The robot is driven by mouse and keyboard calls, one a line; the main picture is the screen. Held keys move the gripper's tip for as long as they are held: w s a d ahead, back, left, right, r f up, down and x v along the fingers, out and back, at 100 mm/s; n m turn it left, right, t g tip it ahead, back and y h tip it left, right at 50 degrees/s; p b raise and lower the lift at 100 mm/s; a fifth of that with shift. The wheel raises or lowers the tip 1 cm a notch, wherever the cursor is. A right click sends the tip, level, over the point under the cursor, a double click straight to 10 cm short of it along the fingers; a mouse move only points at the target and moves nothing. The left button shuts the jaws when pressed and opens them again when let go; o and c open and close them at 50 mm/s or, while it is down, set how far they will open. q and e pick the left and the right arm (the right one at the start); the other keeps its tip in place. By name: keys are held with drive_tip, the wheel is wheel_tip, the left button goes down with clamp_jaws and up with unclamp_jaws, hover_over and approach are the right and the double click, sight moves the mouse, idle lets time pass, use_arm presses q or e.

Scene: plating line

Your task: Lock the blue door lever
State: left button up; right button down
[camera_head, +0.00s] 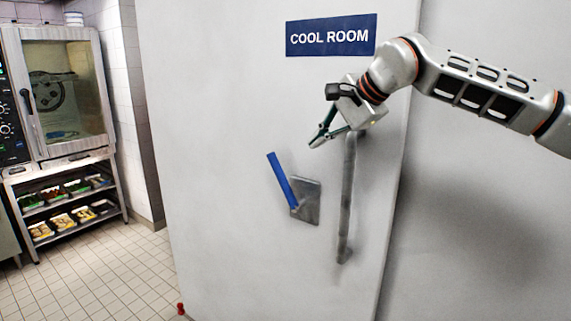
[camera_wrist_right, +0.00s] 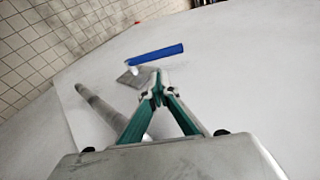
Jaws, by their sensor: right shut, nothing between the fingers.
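The blue door lever (camera_head: 282,180) is on a grey metal plate (camera_head: 308,204) on the cool room door (camera_head: 230,120). The lever tilts up and to the left from the plate. In the right wrist view the lever (camera_wrist_right: 156,54) lies beyond my fingertips, with its plate (camera_wrist_right: 133,77) beside it. My right gripper (camera_head: 313,144) is shut and empty, above and to the right of the lever in the head view, and apart from it. My left gripper is not in view.
A long grey vertical handle (camera_head: 347,200) stands out from the door to the right of the lever. A "COOL ROOM" sign (camera_head: 331,36) is above. An oven (camera_head: 62,90) over a rack of trays (camera_head: 68,208) stands at the left. Tiled floor (camera_head: 110,270) is clear there.

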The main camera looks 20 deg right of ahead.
drive_tip(key=p, duration=0.2)
approach(280, 169)
drive_tip(key=x, duration=0.5)
drive_tip(key=shift+f, duration=0.15)
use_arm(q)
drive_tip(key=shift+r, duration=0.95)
use_arm(e)
drive_tip(key=shift+w+a+f, duration=0.15)
drive_tip(key=shift+w+f, duration=0.25)
drive_tip(key=shift+w, duration=0.15)
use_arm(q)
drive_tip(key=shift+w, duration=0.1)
